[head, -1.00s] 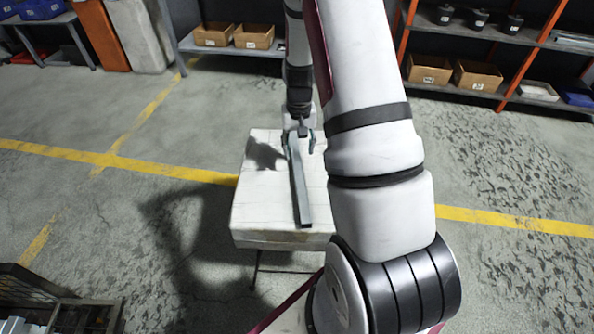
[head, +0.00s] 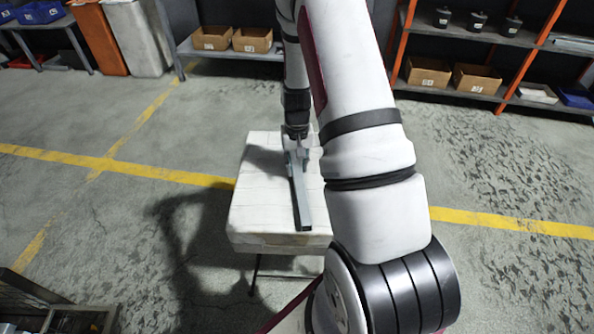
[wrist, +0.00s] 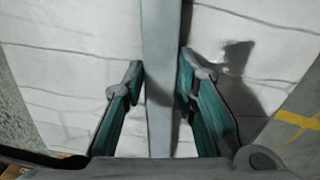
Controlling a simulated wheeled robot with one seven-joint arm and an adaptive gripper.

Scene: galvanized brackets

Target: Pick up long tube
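The long tube (head: 301,197) is a straight grey metal bar lying on the pale, board-like top of a small table (head: 262,215). Its near end reaches close to the table's front edge. My gripper (head: 297,158) is at the tube's far part, pointing down, with a finger on each side. In the wrist view the tube (wrist: 161,40) runs up the middle between the teal-padded fingers of my gripper (wrist: 162,68). Both fingertips appear against its sides. The tube still rests on the table. My arm hides the table's right side in the head view.
Shelves with cardboard boxes (head: 252,39) stand at the back, and an orange-framed rack (head: 505,60) is at the back right. A dark crate-like object (head: 30,300) is at the lower left. The floor left of the table is clear, with yellow lines.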

